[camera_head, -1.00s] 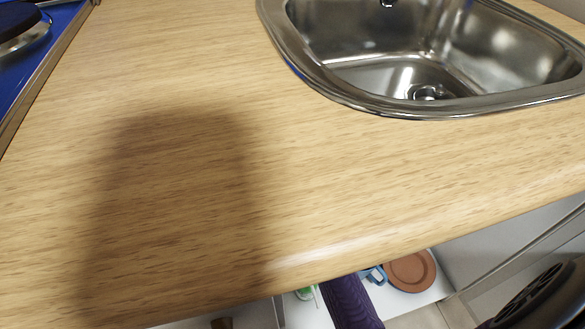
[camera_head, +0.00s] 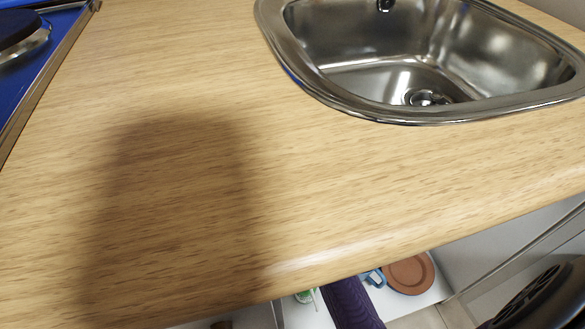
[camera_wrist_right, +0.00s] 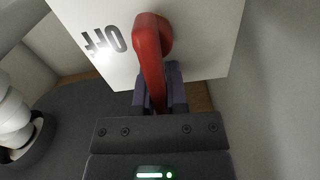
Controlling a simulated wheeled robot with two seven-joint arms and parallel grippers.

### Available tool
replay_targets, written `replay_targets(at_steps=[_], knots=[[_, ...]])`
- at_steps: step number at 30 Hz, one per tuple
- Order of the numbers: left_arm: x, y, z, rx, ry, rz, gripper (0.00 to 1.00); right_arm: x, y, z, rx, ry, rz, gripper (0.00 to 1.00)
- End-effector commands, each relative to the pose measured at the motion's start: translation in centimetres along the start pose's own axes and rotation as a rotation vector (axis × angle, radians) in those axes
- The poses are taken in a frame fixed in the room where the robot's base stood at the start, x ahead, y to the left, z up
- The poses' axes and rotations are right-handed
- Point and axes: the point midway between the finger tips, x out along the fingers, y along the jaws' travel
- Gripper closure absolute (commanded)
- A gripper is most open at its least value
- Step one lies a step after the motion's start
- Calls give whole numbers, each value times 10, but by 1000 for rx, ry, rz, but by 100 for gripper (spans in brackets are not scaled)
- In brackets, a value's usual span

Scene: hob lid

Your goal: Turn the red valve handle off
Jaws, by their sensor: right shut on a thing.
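The red valve handle (camera_wrist_right: 152,60) shows in the right wrist view, mounted on a white panel (camera_wrist_right: 205,35) that carries the dark word "OFF" (camera_wrist_right: 103,40). The handle's lower part lies between the fingers of my right gripper (camera_wrist_right: 160,90), which is shut on it. The handle runs from its round pivot at the top down toward the gripper, leaning slightly. The valve is not in the head view, and neither is my left gripper. The word OFF sits to the left of the handle.
In the head view a wooden countertop (camera_head: 330,190) fills most of the picture. A steel sink (camera_head: 420,95) is set in it at the upper right, and a blue hob (camera_head: 40,65) is at the left. A brown plate (camera_head: 410,273) and a blue mug (camera_head: 374,278) sit below the counter's front edge.

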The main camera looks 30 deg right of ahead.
Motion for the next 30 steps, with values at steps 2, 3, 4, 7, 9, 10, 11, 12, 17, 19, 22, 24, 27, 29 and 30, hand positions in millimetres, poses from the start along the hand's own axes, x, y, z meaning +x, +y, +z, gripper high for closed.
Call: replay_targets(at_steps=[2,3,4,7,9,10,11,12,17,19,22,24,27,29,30], knots=[[-4,0,0,0,4,-1,41,0,2,-1,47,-1,-1,100],[-5,0,-1,0,5,-1,41,0,3,-2,76,0,-1,100],[-6,-1,-1,-1,6,-1,41,0,4,-2,99,0,-1,100],[-9,-1,-2,-1,11,-2,41,0,7,-1,188,-1,-1,100],[-11,-2,-4,-1,15,-3,41,0,10,0,254,-1,0,100],[-12,-2,-5,-2,17,-4,41,0,10,0,284,-2,0,100],[-12,-2,-6,-2,19,-4,41,0,11,1,312,-2,-1,100],[-13,-2,-7,-2,22,-5,41,0,13,1,349,-1,-1,100],[-14,-3,-11,-3,30,-6,41,0,18,4,503,-1,0,100],[-14,-3,-11,-3,30,-6,41,0,20,6,570,-1,0,100],[-13,-3,-11,-3,29,-6,41,0,23,9,664,-2,0,100],[-13,-3,-10,-3,27,-5,41,0,25,10,731,-1,1,100],[-11,-2,-9,-2,24,-4,41,0,27,13,826,-2,0,100],[-10,-2,-7,-2,20,-3,41,0,28,15,884,-3,1,100],[-9,-2,-6,-2,18,-3,41,0,29,16,921,-2,1,100]])
